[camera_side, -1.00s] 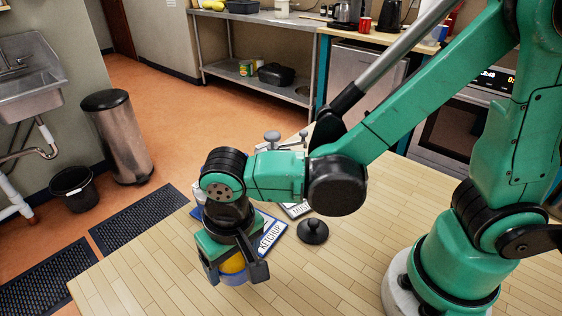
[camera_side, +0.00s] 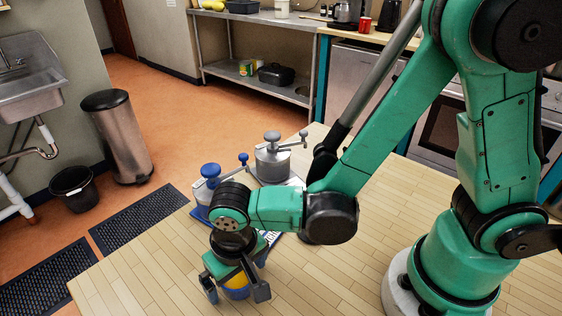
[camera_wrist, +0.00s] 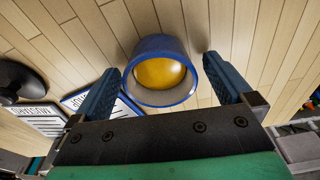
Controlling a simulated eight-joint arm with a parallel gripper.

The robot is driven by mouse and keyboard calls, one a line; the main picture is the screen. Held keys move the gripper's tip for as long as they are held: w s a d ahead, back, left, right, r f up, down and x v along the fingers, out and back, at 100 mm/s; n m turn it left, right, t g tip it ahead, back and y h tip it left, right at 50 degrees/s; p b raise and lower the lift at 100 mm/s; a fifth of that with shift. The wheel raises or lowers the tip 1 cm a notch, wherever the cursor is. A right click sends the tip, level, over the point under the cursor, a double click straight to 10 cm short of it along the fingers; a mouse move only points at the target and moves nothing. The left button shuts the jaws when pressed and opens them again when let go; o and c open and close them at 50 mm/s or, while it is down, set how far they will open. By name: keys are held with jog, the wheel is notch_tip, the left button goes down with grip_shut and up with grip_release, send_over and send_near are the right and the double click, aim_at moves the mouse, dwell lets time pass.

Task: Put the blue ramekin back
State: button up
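The blue ramekin (camera_side: 237,293), with something yellow inside, is between the fingers of my gripper (camera_side: 236,292) near the table's front left part. In the wrist view the ramekin (camera_wrist: 163,42) shows its blue rim and yellow filling toward the camera, with the fingertips of my gripper (camera_wrist: 160,68) close at both sides.
A blue-topped press (camera_side: 210,180) and a grey metal press (camera_side: 272,160) stand behind my gripper. The table's front is clear.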

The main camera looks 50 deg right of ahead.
notch_tip(320, 180, up, 12)
jog(key=s, duration=0.1)
jog(key=w+d+t, duration=0.1)
jog(key=d+t, duration=0.2)
jog(key=d, duration=0.5)
jog(key=w+d+r+n+t, duration=0.1)
jog(key=d+t, duration=0.1)
jog(key=d, duration=0.6)
jog(key=shift+w+d+t, duration=0.2)
jog(key=shift+w+t, duration=0.2)
